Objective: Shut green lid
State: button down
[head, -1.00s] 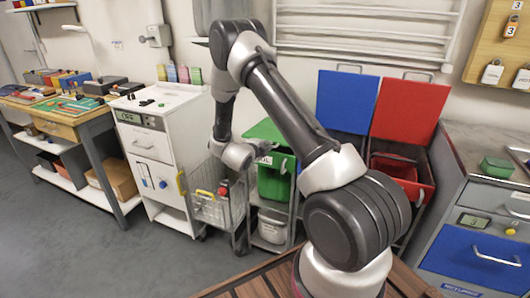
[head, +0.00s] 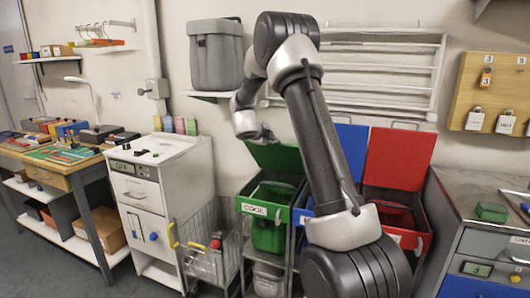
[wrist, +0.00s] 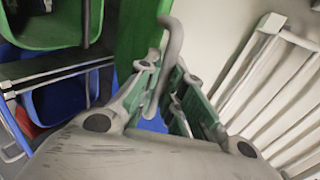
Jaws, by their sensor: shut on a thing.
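The green lid (head: 277,157) stands raised at the back of the left bin, the green bin (head: 262,212), and the bin's inside shows. In the wrist view the lid (wrist: 136,35) rises beside my fingers. My gripper (head: 266,134) is at the lid's top edge in the head view, small and partly unclear. In the wrist view my gripper (wrist: 165,75) is shut on the lid's grey bar handle (wrist: 172,45), which passes between the green-padded fingers. The green bin's rim (wrist: 88,20) shows at the upper left of the wrist view.
The blue lid (head: 351,150) and red lid (head: 399,160) stand raised to the right. A grey box (head: 215,55) sits on a wall shelf above. A wire trolley (head: 207,258) stands left of the green bin. A slatted wall rack (wrist: 285,85) is close to my gripper.

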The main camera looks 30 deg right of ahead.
jog(key=shift+w+d+r, duration=0.5)
jog(key=shift+d+r, duration=0.05)
jog(key=shift+r, duration=0.1)
jog(key=c, duration=1.5)
grip_release()
jog(key=shift+c, duration=0.2)
jog(key=v, duration=1.2)
